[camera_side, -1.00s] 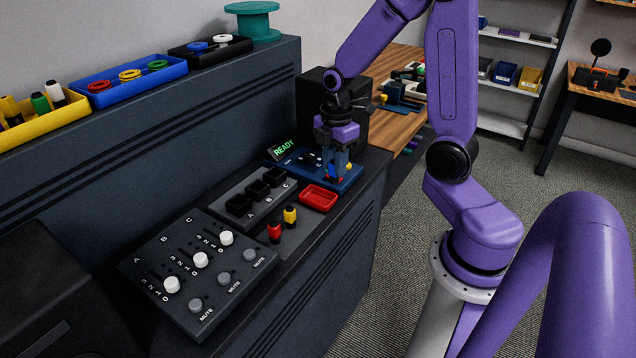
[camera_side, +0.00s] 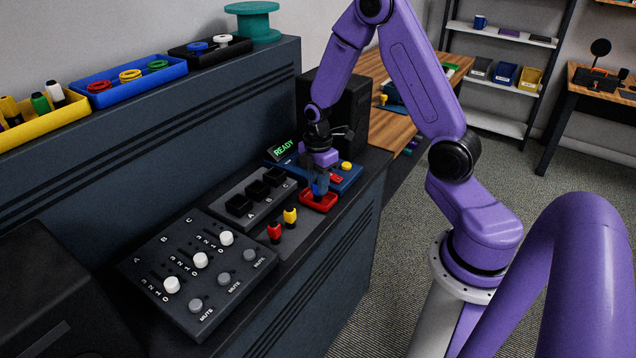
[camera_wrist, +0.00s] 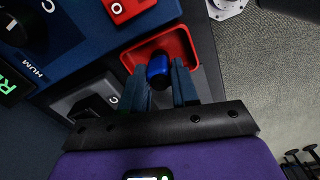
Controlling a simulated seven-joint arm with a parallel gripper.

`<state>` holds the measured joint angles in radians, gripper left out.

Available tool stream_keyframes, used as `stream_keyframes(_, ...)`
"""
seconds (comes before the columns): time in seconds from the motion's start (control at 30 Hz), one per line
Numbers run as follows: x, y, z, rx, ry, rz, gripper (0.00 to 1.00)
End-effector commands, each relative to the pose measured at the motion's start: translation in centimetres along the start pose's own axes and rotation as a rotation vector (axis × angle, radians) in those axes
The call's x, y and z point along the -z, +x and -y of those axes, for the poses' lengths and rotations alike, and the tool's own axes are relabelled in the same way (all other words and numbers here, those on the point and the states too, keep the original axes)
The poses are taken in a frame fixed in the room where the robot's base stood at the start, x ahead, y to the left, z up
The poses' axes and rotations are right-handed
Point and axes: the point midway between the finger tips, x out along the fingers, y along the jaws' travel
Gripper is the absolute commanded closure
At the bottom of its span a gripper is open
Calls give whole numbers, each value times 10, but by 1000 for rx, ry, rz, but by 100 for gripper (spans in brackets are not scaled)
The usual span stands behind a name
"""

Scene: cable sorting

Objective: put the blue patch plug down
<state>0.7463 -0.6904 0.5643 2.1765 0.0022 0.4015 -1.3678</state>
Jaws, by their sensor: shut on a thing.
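The blue patch plug (camera_wrist: 159,70) is between my gripper's fingertips in the wrist view. In the side view the blue plug (camera_side: 320,188) shows low between the fingers, over the small red tray (camera_side: 328,206). My gripper (camera_side: 318,184) points down at the tray and is shut on the plug. In the wrist view the red tray (camera_wrist: 186,37) surrounds the plug, with its bare floor visible above it. I cannot tell whether the plug touches the tray floor.
A yellow plug (camera_side: 290,217) and a red plug (camera_side: 274,233) stand just left of the tray. A blue panel (camera_side: 343,180) and a READY display (camera_side: 284,150) are behind the tray. A fader board (camera_side: 195,272) is front left.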

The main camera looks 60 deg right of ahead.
Motion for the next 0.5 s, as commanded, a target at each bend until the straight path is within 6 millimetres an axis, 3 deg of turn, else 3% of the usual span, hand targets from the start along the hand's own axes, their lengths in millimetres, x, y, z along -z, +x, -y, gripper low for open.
stream_keyframes(0.43,0,6,0,0,0,0,100)
stream_keyframes(0.47,0,6,0,0,0,0,68)
stream_keyframes(0.5,0,6,0,0,0,0,55)
